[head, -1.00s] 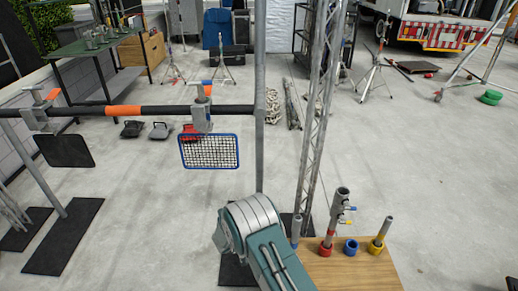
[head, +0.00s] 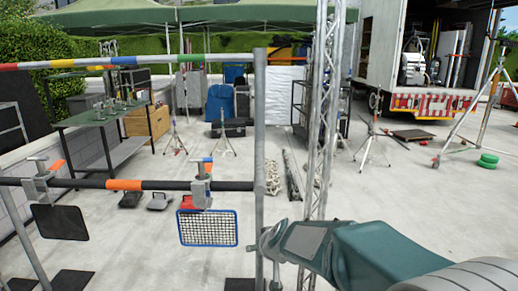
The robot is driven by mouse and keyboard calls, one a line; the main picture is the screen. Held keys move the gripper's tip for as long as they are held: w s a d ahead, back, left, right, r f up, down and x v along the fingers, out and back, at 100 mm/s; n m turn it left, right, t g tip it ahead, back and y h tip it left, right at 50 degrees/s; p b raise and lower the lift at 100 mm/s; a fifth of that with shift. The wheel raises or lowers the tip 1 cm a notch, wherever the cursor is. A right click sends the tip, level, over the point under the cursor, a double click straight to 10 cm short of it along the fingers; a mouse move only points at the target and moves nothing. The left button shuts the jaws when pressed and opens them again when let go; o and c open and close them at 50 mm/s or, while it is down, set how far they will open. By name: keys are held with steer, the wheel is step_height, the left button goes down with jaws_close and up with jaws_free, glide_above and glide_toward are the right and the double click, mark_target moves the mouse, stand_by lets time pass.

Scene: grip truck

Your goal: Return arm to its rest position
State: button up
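My arm, with teal covers, reaches in from the lower right corner in the head view, across the front of the scene. Its narrow grey end, which looks like my gripper (head: 262,243), is beside the grey upright post (head: 260,150) in the picture. I cannot tell whether it touches the post. The fingers are too small and unclear to show whether they are open or shut. No held object can be made out.
A black bar (head: 85,184) with orange bands carries a blue-framed mesh panel (head: 207,228) and a black panel (head: 60,222). A striped bar (head: 185,60) runs above. A lattice truss (head: 318,120) stands behind my arm. A truck (head: 430,100) is at the back right. Open concrete lies between.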

steer(key=s+d+r+m+g+h, duration=0.1)
steer(key=s+d, duration=0.4)
steer(key=s, duration=0.5)
steer(key=s+d+r+g+h, duration=0.1)
steer(key=s+d, duration=0.4)
steer(key=s, duration=0.5)
steer(key=s+d+r+m+h, duration=0.1)
steer(key=s+d+r, duration=0.2)
steer(key=s, duration=0.6)
steer(key=shift+s+d+m+g+h, duration=0.3)
steer(key=shift+s+d+g, duration=0.1)
steer(key=shift+d, duration=0.55)
steer(key=shift+r, duration=0.1)
